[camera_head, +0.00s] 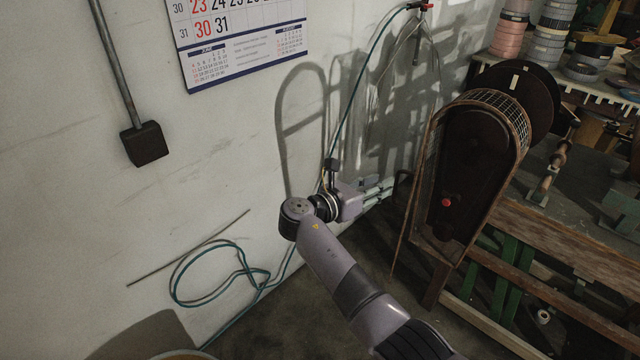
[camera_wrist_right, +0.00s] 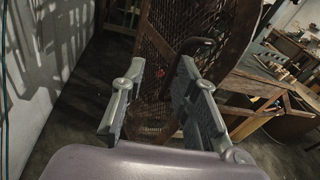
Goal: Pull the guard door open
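The guard door (camera_head: 502,101) is a rusty arched frame with wire mesh on the dark machine at the right of the head view. Its mesh fills the middle of the right wrist view (camera_wrist_right: 160,45). A dark bent handle (camera_head: 403,177) sticks out on its left side. In the wrist view the handle (camera_wrist_right: 196,43) is beyond the right finger's tip. My right gripper (camera_head: 380,194) is open just left of the handle. In the wrist view its fingers (camera_wrist_right: 162,72) are spread with nothing between them. Contact with the handle cannot be told. My left gripper is out of view.
A white wall with a calendar (camera_head: 240,35) and a dark box on a conduit (camera_head: 145,143) stands at the left. A green hose (camera_head: 215,298) lies coiled below. A wooden bench (camera_head: 560,245) is at the right. Floor is clear left of the machine.

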